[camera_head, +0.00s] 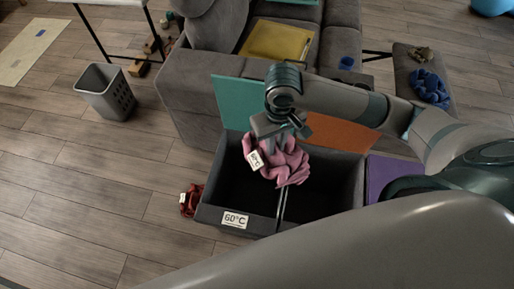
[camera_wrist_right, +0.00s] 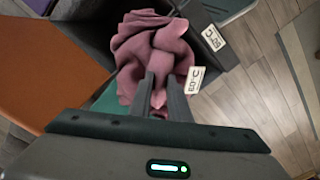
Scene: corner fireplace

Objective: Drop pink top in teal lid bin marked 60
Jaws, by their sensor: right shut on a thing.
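The pink top (camera_head: 283,163) is a crumpled cloth with a white tag reading 60°C; it also shows in the right wrist view (camera_wrist_right: 150,50). My right gripper (camera_head: 272,148) is shut on it and holds it over the bin pair, near the divider. The teal lid (camera_head: 233,103) stands open behind the left bin (camera_head: 208,214), whose front label (camera_head: 235,220) reads 60°C. The inside of this bin looks dark and empty where it shows. My left gripper is not in view.
An orange lid (camera_head: 342,133) stands behind the right-hand bin, and a purple lid (camera_head: 388,177) lies to its right. A red cloth (camera_head: 191,200) lies on the floor left of the bins. A grey sofa (camera_head: 190,95) stands behind, and a grey basket (camera_head: 106,93) is at left.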

